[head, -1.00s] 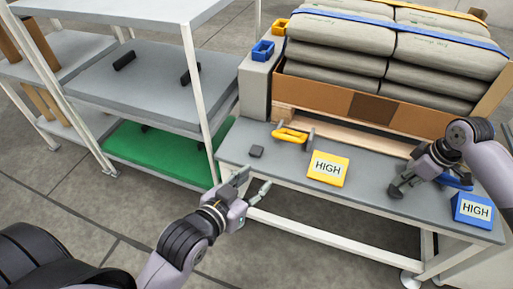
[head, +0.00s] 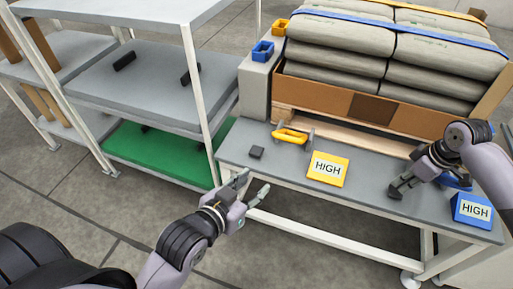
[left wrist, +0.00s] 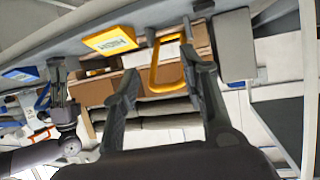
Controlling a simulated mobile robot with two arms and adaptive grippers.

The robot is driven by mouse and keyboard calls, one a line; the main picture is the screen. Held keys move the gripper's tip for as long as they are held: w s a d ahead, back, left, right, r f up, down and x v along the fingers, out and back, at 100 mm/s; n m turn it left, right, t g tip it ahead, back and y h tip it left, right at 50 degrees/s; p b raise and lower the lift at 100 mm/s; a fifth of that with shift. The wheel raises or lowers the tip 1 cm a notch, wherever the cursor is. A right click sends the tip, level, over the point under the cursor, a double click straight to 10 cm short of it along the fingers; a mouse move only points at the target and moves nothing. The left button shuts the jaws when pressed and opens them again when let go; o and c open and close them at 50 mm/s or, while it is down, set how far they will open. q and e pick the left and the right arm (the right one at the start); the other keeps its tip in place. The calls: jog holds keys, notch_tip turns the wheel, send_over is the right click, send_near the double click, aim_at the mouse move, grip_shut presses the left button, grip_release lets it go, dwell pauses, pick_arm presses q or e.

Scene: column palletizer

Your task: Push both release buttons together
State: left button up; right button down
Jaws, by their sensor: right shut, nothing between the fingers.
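A yellow handle (head: 291,136) stands on the grey bench (head: 372,205), and a blue handle (head: 457,181) is partly hidden by my right gripper. I cannot make out separate release buttons on either. My left gripper (head: 255,182) is open and empty at the bench's front left edge, apart from the yellow handle. In the left wrist view the yellow handle (left wrist: 154,70) shows beyond and between my open fingers (left wrist: 160,62). My right gripper (head: 396,192) is shut and empty, low over the bench beside the blue handle. Whether it touches is unclear.
A yellow HIGH sign (head: 327,168), a blue HIGH sign (head: 472,210) and a small dark block (head: 256,152) are on the bench. Strapped grey sacks (head: 340,45) rise behind it. Shelves (head: 140,85) stand at left. The bench between the signs is mostly clear.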

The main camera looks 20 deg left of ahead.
jog(key=shift+r+p, duration=0.4)
jog(key=shift+p, duration=0.1)
jog(key=shift+r+p, duration=0.4)
jog(key=shift+p, duration=0.15)
jog(key=shift+r+p, duration=0.3)
jog(key=shift+p, duration=0.1)
pick_arm(q)
jog(key=shift+s+a+f+g+y+p, duration=0.75)
jog(key=shift+s+a+f+g, duration=0.5)
jog(key=shift+s+f+g, duration=1.65)
jog(key=shift+s+a+f+g+y+p, duration=0.7)
jog(key=shift+s+a+f+g, duration=0.9)
jog(key=shift+s, duration=2.45)
pick_arm(e)
jog(key=shift+a+v, duration=0.2)
jog(key=shift+v, duration=1)
jog(key=shift+w+r+p, duration=0.15)
jog(key=shift+r+p, duration=0.25)
jog(key=shift+p, duration=0.3)
pick_arm(q)
notch_tip(320, 180, down, 7)
jog(key=w+g, duration=0.1)
jog(key=shift+d+r+n+p, duration=0.15)
jog(key=shift+d+n+p, duration=0.15)
jog(key=shift+d+p, duration=0.15)
pick_arm(e)
jog(key=shift+r, duration=0.35)
